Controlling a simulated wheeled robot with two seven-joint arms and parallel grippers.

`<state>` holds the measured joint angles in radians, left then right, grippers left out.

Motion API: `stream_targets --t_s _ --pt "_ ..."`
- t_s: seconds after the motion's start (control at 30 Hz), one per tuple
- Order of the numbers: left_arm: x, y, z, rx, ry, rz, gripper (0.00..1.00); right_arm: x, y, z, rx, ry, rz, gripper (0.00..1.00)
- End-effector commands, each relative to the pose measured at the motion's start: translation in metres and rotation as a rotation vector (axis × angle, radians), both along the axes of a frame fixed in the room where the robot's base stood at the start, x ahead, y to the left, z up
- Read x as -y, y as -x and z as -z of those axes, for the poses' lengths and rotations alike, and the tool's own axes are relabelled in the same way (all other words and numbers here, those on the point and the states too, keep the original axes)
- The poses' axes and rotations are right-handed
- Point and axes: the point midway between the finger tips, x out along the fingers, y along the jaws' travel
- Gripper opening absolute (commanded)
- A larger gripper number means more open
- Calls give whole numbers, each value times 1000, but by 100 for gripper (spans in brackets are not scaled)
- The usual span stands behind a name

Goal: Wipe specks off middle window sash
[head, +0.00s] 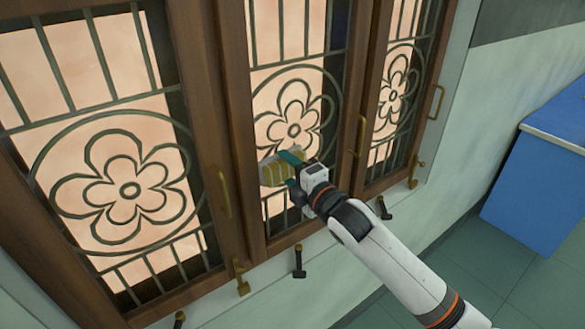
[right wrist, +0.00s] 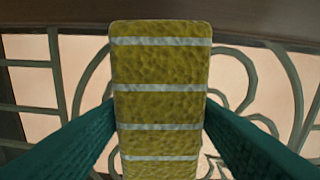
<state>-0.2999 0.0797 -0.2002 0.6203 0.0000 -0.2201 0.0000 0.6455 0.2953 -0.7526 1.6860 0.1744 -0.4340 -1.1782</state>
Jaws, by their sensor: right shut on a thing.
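The middle window sash (head: 235,120) has a brown wooden frame and a metal grille with a flower pattern over pale panes. My right gripper (head: 286,170) is in front of its lower part, below the flower's centre. It is shut on a yellow sponge (head: 270,171) with pale stripes. In the right wrist view the sponge (right wrist: 160,95) stands between the two green fingers, with the grille behind it. I cannot tell whether the sponge touches the sash. I can make out no specks; the sponge and gripper hide part of the grille. My left gripper is not in view.
The left sash (head: 130,190) and right sash (head: 395,95) flank the middle one. Brass handles (head: 223,195) and dark latches (head: 299,262) stick out along the frames and sill. A blue cabinet (head: 540,190) stands at the right, with open floor before it.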

Motion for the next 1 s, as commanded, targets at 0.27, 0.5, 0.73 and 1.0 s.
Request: stream_targets --t_s 0.27,0.5,0.73,1.0 --pt "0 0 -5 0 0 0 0 6 -5 -10 16 -8 -12 36" --pt "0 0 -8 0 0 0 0 25 -17 -8 14 -5 -6 36" --pt "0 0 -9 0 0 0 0 31 -21 -7 11 -7 -6 36" --pt "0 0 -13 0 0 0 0 51 -35 -6 10 -4 -4 36"
